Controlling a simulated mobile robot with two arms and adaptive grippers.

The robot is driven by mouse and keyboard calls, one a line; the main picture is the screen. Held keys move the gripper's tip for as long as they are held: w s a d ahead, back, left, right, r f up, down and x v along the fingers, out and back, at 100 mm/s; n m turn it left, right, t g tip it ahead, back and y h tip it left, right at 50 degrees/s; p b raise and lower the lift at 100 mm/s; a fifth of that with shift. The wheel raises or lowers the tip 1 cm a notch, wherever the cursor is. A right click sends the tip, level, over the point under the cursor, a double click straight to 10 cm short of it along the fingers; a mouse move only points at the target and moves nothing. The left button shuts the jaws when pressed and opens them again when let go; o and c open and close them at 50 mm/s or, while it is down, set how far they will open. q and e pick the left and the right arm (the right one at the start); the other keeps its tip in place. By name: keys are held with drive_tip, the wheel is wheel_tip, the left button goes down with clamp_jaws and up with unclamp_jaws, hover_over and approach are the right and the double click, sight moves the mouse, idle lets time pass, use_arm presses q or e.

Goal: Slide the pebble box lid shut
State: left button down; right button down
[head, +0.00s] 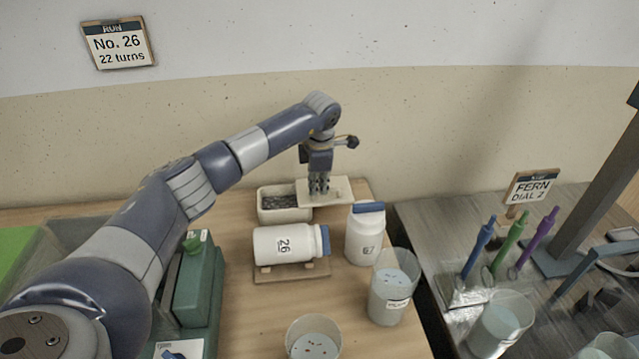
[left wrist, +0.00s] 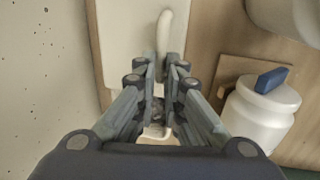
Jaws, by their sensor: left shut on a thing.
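The pebble box (head: 268,216) is a cream tray with dark pebbles showing in its open left part, near the back of the wooden table. Its cream lid (head: 342,187) lies to the right, covering only the box's right end and reaching past it. My left gripper (head: 319,190) points down over the lid and is shut on the lid's handle. In the left wrist view, the pale handle (left wrist: 164,28) stands out beyond the closed fingers (left wrist: 160,75), over the pale lid (left wrist: 125,35). The fingers hide part of the lid and box. My right gripper is not in view.
A white jar marked 26 (head: 282,244) lies on a wooden cradle (head: 290,275) in front of the box. An upright white jar (head: 364,236) stands close to the lid's front right. Clear beakers (head: 388,298) stand nearer. The wall is close behind.

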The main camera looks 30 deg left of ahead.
use_arm(q)
drive_tip(key=s+a, duration=0.6)
drive_tip(key=a, duration=0.2)
drive_tip(key=shift+s+a, duration=0.25)
drive_tip(key=shift+a, duration=0.1)
drive_tip(key=shift+r, duration=0.1)
drive_tip(key=c, duration=1.7)
unclamp_jaws()
drive_tip(key=r, duration=0.4)
drive_tip(key=s+d+r, duration=0.1)
drive_tip(key=r, duration=0.2)
drive_tip(key=s+r, duration=0.1)
drive_tip(key=r, duration=0.3)
drive_tip(key=shift+d+r, duration=0.2)
drive_tip(key=shift+r, duration=0.15)
drive_tip(key=shift+w+r+p, duration=0.1)
drive_tip(key=shift+p, duration=0.25)
